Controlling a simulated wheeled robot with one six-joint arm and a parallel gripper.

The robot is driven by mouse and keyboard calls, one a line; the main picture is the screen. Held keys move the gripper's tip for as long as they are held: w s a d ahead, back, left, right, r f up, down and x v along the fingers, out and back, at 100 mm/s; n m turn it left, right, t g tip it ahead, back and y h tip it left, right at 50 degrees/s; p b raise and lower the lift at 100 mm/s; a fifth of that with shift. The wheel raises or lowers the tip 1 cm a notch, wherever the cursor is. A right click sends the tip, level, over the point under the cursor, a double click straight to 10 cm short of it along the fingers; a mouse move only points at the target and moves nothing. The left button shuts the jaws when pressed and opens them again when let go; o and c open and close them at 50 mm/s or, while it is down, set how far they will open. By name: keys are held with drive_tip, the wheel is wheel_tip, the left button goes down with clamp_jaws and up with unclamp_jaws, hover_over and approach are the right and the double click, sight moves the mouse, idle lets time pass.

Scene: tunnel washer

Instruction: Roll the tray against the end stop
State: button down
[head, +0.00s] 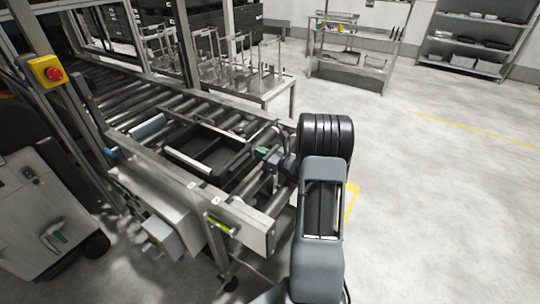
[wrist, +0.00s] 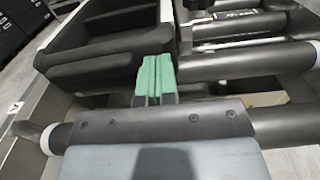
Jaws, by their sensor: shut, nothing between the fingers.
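The black tray (head: 188,164) lies flat on the rollers near the close end of the conveyor. In the wrist view its dark near wall (wrist: 85,73) fills the upper left. My gripper (head: 273,156) is low over the rollers, at the tray's right side in the head view. Its green fingertips (wrist: 155,78) are together with nothing between them, close to the tray's near corner. I cannot tell whether they touch it. I cannot make out the end stop for certain; a metal end plate (head: 258,232) closes the conveyor's near end.
Bare rollers (head: 262,182) lie between the tray and the conveyor's near end. Metal side rails and posts border the conveyor. A red emergency button (head: 53,74) stands at the left. A rack table (head: 255,84) stands behind; the floor at right is open.

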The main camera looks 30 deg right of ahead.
sight(233, 148)
drive_tip(key=shift+x, duration=0.85)
drive_tip(key=b+x, duration=0.2)
drive_tip(key=x, duration=0.3)
drive_tip(key=b+x, duration=0.2)
drive_tip(key=x, duration=0.4)
drive_tip(key=shift+f+b, duration=0.25)
drive_tip(key=shift+b, duration=0.1)
drive_tip(key=shift+w+a+r, duration=0.15)
drive_tip(key=shift+w+r, duration=0.05)
drive_tip(key=shift+w, duration=0.15)
